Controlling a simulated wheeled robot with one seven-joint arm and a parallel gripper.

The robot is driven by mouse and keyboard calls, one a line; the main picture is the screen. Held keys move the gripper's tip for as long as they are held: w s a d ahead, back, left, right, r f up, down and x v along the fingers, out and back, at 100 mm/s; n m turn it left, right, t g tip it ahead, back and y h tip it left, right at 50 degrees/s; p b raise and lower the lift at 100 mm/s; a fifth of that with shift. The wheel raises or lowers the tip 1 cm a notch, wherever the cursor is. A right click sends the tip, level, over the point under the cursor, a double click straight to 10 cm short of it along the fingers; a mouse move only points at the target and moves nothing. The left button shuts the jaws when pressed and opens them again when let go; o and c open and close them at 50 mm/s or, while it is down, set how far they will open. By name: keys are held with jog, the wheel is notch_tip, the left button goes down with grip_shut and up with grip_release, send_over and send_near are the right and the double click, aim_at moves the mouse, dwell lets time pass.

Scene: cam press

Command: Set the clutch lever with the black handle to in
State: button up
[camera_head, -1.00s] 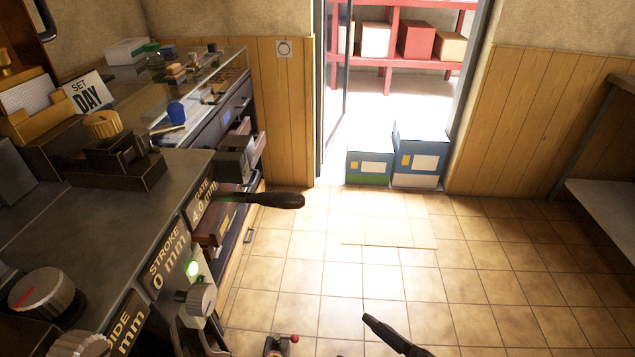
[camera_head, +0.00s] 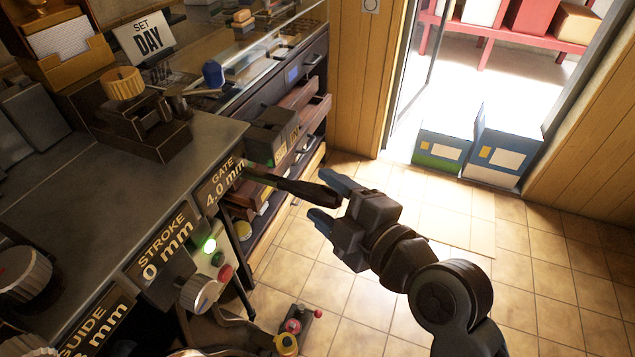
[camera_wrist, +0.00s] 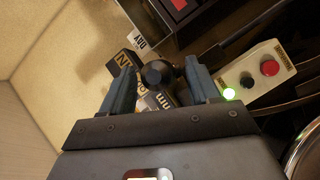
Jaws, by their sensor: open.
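The clutch lever's black handle (camera_head: 308,191) sticks out to the right from the press front, beside the GATE plate. Its rounded end (camera_wrist: 157,74) faces the wrist camera. My gripper (camera_head: 328,200) is open, its two blue fingers on either side of the handle's free end. In the wrist view the handle end shows between the open fingertips (camera_wrist: 161,78), with a gap to at least the right finger. A dark plate with pale letters (camera_wrist: 126,61) shows beside the left finger; I cannot read it fully. The lever's pivot is hidden.
The GATE plate (camera_head: 222,184) and STROKE plate (camera_head: 163,251) line the press edge. A control box with a green light and buttons (camera_wrist: 252,75) is right of the fingers. Open drawers (camera_head: 300,108) stand behind the lever. The floor at right is clear.

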aim_at(314, 190)
jog(key=shift+x, duration=1.75)
grip_shut()
